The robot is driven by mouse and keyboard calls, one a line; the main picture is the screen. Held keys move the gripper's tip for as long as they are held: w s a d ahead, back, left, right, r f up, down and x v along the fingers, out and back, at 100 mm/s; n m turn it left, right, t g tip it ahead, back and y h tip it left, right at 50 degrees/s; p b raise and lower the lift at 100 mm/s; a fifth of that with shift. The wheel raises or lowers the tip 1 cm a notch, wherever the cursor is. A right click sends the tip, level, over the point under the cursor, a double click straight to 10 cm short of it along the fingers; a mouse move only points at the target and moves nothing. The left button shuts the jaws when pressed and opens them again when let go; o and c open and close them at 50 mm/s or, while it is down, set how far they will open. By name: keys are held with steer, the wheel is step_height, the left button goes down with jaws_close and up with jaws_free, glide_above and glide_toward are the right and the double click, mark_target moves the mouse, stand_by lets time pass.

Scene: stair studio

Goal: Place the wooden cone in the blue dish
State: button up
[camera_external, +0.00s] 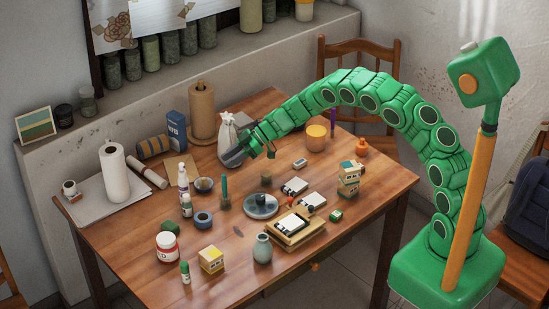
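My green arm reaches in from the right, and my gripper (240,153) is low over the back middle of the table, next to a pale tied sack (227,132). A dark grey piece shows at its tip; I cannot tell whether it is a finger or a held thing, or whether the gripper is open. No wooden cone can be clearly made out. A small brown thing (265,178) stands mid-table, too small to identify. A round grey-blue dish (251,212) lies in the middle with a dark object on it. A small dark blue ring-shaped bowl (203,219) is left of it.
A stacked block tower (348,178), an orange cup (316,136), a grey vase (262,248) and a wooden board with a white device (291,231) crowd the right and front. A paper roll (115,173) stands left.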

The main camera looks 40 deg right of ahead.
steer(key=shift+v, duration=0.8)
